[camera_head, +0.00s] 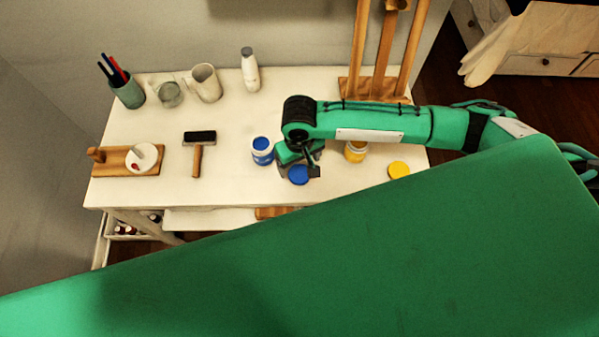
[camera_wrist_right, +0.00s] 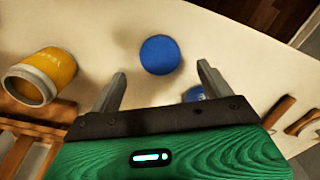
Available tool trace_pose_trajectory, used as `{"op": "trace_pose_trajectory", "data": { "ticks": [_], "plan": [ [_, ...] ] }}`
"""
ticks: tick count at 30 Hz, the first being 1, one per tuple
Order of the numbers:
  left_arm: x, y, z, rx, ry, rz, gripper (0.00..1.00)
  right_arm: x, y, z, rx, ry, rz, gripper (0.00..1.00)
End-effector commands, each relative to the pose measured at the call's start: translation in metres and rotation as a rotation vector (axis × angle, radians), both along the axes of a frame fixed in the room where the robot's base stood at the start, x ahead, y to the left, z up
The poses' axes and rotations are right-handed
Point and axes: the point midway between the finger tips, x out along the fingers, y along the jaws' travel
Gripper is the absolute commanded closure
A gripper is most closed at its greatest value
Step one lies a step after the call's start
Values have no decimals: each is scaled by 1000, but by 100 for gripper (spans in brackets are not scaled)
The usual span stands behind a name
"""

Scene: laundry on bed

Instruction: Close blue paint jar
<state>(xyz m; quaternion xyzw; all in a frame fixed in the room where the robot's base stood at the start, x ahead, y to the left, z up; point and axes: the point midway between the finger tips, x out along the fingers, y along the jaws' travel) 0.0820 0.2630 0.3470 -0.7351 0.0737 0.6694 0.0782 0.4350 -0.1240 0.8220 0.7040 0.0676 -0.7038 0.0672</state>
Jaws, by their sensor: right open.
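The blue paint jar (camera_head: 262,153) stands upright and uncovered on the white table, with blue paint showing at its mouth. A round blue lid (camera_head: 299,175) lies flat on the table to its right, nearer the front edge. My right gripper (camera_head: 300,168) is over the lid, open and empty. In the right wrist view, the lid (camera_wrist_right: 160,55) shows between and just beyond the open fingers (camera_wrist_right: 161,73). The blue jar (camera_wrist_right: 194,94) is mostly hidden there behind one finger and the gripper body. My left gripper is not in view.
A yellow jar (camera_head: 355,153) and yellow lid (camera_head: 399,169) are to the right, the jar partly behind my arm. A brush or roller (camera_head: 198,150) lies left of the blue jar. A wooden easel (camera_head: 377,86), white bottle (camera_head: 250,70) and mugs (camera_head: 206,83) stand at the back.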

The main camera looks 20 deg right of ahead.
Motion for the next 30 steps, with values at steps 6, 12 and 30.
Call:
{"op": "trace_pose_trajectory", "data": {
  "ticks": [6, 12, 30],
  "plan": [
    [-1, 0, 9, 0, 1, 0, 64, 0, -1, -30, -3, 3, 0, 19],
    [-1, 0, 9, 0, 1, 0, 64, 0, -1, -49, -2, 0, 1, 19],
    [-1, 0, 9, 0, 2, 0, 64, 0, 0, -50, -1, 0, 1, 66]
  ]
}}
